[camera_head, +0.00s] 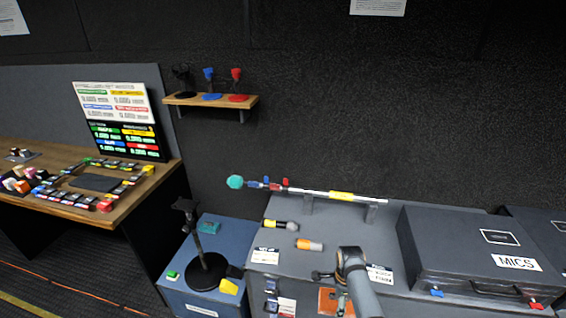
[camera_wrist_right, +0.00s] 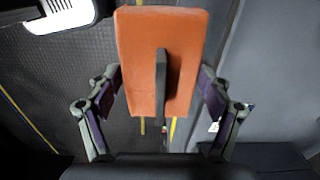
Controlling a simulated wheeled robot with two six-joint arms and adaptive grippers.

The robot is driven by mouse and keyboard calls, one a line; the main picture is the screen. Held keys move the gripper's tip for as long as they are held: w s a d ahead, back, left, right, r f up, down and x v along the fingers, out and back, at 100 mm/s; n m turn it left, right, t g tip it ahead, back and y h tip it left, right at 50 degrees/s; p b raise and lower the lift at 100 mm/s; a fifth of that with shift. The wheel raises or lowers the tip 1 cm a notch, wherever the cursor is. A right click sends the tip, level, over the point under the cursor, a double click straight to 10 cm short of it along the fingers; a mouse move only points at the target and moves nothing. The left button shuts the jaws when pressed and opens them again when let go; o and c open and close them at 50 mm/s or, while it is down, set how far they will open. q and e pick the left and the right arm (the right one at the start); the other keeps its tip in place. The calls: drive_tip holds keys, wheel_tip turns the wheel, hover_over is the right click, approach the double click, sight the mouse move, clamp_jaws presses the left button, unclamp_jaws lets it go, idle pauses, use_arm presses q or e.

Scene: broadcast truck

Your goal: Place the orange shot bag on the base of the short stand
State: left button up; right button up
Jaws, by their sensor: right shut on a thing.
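The orange shot bag (camera_wrist_right: 135,60) fills the upper middle of the right wrist view, with a dark strap down its face. My right gripper (camera_wrist_right: 160,88) is shut on it, one finger on each side. In the head view the bag (camera_head: 330,303) shows at the bottom edge, partly hidden behind my right arm. The short stand (camera_head: 186,225) stands upright on a blue case at the lower left, with a round black base (camera_head: 207,274). The bag is apart from the stand, to its right. My left gripper is out of view.
On the blue case (camera_head: 178,295), a yellow item (camera_head: 229,287) lies at the base's front right, with a teal item (camera_head: 209,227) behind. The grey counter (camera_head: 330,243) holds two microphones, a boom pole (camera_head: 330,194) and a MICS case (camera_head: 470,245). A desk (camera_head: 120,215) stands left.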

use_arm(q)
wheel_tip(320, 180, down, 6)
drive_tip(key=b, duration=0.4)
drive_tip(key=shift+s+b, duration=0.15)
drive_tip(key=shift+b, duration=0.15)
